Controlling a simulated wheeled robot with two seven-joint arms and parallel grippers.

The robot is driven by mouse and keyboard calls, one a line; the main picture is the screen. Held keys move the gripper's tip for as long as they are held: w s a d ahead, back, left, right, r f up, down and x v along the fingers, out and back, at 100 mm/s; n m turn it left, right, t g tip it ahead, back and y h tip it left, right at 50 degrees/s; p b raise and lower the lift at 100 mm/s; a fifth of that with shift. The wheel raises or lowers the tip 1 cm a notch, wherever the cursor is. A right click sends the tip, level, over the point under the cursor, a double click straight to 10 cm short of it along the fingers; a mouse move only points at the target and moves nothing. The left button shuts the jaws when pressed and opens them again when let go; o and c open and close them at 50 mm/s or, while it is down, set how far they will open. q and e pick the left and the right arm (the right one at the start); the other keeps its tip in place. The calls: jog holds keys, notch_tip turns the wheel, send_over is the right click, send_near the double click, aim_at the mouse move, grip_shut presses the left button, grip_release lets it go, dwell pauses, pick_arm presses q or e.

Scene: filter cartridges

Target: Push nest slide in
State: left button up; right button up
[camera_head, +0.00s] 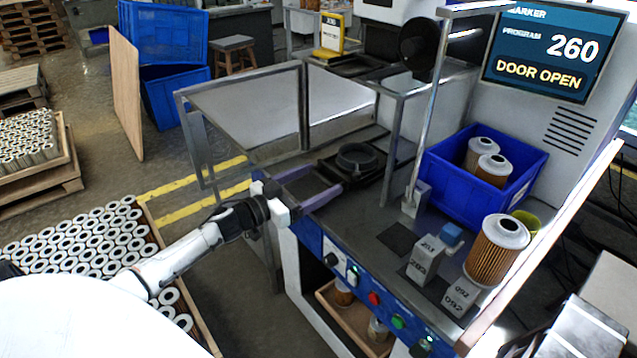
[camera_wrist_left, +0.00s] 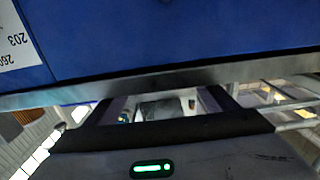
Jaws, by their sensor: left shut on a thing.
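The nest slide (camera_head: 373,177) is a dark plate bearing a black round nest (camera_head: 357,158), which appears empty. It lies on the machine's bench behind the front edge. My left gripper (camera_head: 325,177) reaches over that edge from the front left. Its two purple-grey fingers stand well apart and meet the slide's front, and it is shut on the slide. The exact contact is too small to make out. In the left wrist view the dark fingers (camera_wrist_left: 212,100) point at the bench's metal edge, and the slide is not clear there.
Clear guard panels (camera_head: 250,110) and metal posts surround the nest. At right stand a blue bin (camera_head: 440,185) with filter cartridges, another cartridge (camera_head: 495,250) and grey numbered blocks (camera_head: 425,258). The screen (camera_head: 545,50) reads DOOR OPEN. Buttons (camera_head: 374,298) line the blue front.

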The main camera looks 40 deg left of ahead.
pick_arm(q)
jog(key=o, duration=1.2)
jog(key=shift+a+r, duration=0.1)
jog(key=shift+a, duration=0.15)
jog(key=shift+w+d, duration=0.1)
jog(key=v, duration=1)
